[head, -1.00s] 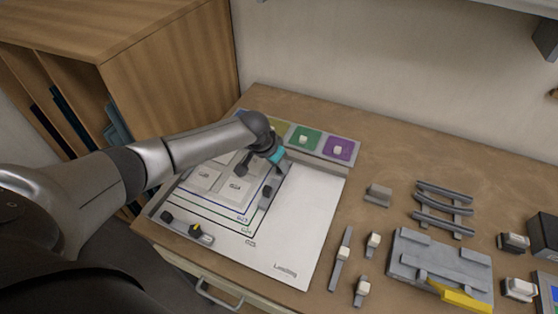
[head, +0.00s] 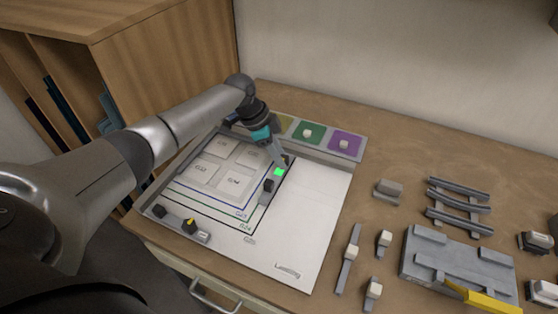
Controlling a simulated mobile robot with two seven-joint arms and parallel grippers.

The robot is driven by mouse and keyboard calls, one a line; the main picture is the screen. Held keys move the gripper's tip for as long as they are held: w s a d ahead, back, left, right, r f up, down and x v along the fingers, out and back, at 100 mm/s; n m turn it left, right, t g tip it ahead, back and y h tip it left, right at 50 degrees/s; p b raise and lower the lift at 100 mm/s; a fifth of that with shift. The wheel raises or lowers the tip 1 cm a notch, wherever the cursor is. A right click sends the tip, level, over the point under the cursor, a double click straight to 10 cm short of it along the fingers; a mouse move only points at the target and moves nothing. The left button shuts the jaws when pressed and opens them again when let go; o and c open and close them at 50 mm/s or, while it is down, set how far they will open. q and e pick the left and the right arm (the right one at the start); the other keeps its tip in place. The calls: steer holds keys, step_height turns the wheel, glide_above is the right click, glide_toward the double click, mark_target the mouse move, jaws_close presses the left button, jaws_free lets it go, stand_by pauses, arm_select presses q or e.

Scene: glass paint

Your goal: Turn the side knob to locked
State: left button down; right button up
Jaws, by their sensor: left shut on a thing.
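My left arm reaches in from the left, and my left gripper (head: 281,157) points down at the right side of the framed board. It is shut at the upper end of the side fixture, where the side knob is; the fingers hide most of the knob, so I cannot read its setting. Beside the fingers a patch (head: 279,172) on that fixture glows bright green. A dark block (head: 268,186) sits just below it. The white sheet (head: 300,225) lies to the right of the fixture. My right gripper is not in view.
A front fixture with a yellow-marked black knob (head: 190,225) lies at the board's near edge. Pale tiles (head: 203,172) sit inside the frame. Green (head: 309,133) and purple (head: 345,143) pads lie behind. Grey racks and a grey block (head: 455,262) with a yellow part stand right.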

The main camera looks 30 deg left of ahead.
arm_select(q)
steer(key=shift+f+m+g+b, duration=0.1)
steer(key=shift+m+g+b, duration=0.25)
steer(key=shift+m, duration=0.25)
steer(key=shift+c, duration=2.4)
jaws_free()
steer(key=v, duration=1.5)
steer(key=shift+p, duration=0.3)
steer(key=shift+a+r, duration=0.15)
steer(key=shift+r, duration=0.1)
